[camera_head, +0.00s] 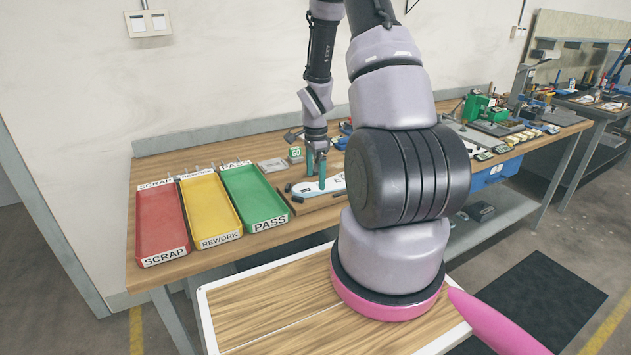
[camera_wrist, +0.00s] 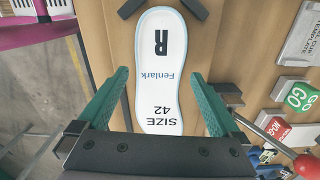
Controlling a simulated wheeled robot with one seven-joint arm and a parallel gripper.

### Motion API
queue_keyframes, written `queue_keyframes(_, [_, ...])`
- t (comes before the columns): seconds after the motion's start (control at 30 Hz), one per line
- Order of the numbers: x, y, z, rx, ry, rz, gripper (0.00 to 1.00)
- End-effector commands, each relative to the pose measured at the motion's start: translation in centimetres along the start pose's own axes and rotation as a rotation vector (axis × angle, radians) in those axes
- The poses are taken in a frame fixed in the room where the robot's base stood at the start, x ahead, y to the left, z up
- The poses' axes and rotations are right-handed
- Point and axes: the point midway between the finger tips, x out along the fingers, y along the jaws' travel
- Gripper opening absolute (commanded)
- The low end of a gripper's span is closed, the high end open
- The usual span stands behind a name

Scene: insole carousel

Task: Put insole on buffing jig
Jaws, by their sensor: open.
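A white insole (camera_wrist: 160,100) printed "R", "Fenlark" and "SIZE 42" lies flat on a wooden board with black blocks by its far end; I cannot tell whether this board is the buffing jig. The insole also shows in the head view (camera_head: 333,184), partly hidden by my arm. My gripper (camera_wrist: 159,76) is open. Its teal fingers stand on either side of the insole, apart from it in the picture, with nothing held. In the head view my gripper (camera_head: 316,172) points down at the insole on the bench.
Red SCRAP (camera_head: 160,222), yellow REWORK (camera_head: 208,208) and green PASS (camera_head: 250,196) trays stand left on the bench. A green GO block (camera_wrist: 298,95) and a red NO-GO block (camera_wrist: 277,128) lie right of the board in the wrist view. Tools and fixtures crowd the bench's right.

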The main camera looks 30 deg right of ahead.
Motion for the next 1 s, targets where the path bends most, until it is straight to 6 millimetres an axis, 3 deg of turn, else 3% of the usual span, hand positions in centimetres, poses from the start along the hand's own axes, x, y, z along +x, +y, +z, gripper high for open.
queue_keyframes(0.33, [-7.4, -0.1, 0.0, -0.001, 0.001, -0.005, 1.0])
queue_keyframes(0.77, [-11.2, 0.1, 0.4, -0.03, 0.001, -0.019, 1.0])
queue_keyframes(0.87, [-14.2, 0.5, 1.3, -0.106, 0.003, -0.063, 1.0])
queue_keyframes(1.0, [-20.6, 2.2, 3.4, -0.286, 0.013, -0.161, 1.0])
